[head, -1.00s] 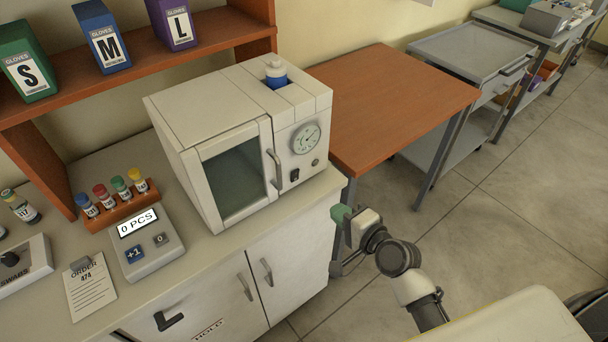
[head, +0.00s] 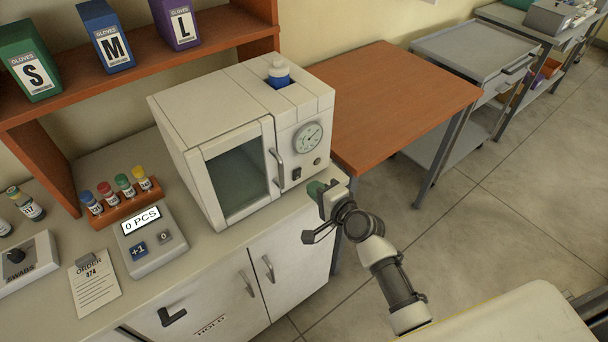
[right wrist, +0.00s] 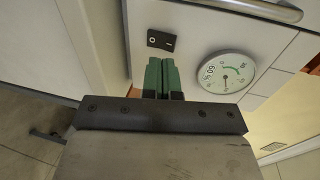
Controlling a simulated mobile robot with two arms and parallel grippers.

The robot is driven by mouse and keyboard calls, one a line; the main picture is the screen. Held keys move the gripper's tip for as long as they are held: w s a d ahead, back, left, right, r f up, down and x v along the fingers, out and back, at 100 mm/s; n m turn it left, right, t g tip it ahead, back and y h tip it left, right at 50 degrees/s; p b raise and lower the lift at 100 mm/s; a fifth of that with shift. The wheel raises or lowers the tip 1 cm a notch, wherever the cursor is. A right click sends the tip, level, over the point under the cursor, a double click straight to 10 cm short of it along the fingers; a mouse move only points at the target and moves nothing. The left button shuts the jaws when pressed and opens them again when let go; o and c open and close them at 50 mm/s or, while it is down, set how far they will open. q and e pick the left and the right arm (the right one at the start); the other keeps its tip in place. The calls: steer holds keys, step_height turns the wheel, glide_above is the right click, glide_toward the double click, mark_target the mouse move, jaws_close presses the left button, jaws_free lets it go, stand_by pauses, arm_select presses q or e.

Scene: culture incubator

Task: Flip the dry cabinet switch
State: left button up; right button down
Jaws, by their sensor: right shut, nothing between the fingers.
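The dry cabinet (head: 235,150) is a white box with a glass door and a vertical handle, standing on the counter. Its small black rocker switch (head: 296,173) is on the front panel below the round gauge, and it also shows in the right wrist view (right wrist: 162,40). My right gripper (head: 316,188) has green fingers and is shut and empty, just to the lower right of the switch. In the right wrist view the closed fingertips (right wrist: 161,62) point at the panel just below the switch in the picture, with a small gap. My left gripper is not in view.
The cabinet's door handle (head: 279,170) is left of the switch. A counting scale (head: 150,240) and a vial rack (head: 125,205) stand left on the counter. A wooden table (head: 395,100) is behind right.

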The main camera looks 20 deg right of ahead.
mark_target(298, 172)
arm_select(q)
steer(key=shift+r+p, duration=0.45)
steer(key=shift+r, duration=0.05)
arm_select(e)
steer(key=shift+w+a+r, duration=0.1)
steer(key=shift+w+a, duration=0.15)
steer(key=shift+w, duration=0.5)
steer(key=shift+w+a+r, duration=0.1)
steer(key=shift+w+a, duration=0.2)
steer(key=shift+w, duration=0.45)
steer(key=shift+w+a, duration=0.25)
steer(key=shift+w, duration=0.5)
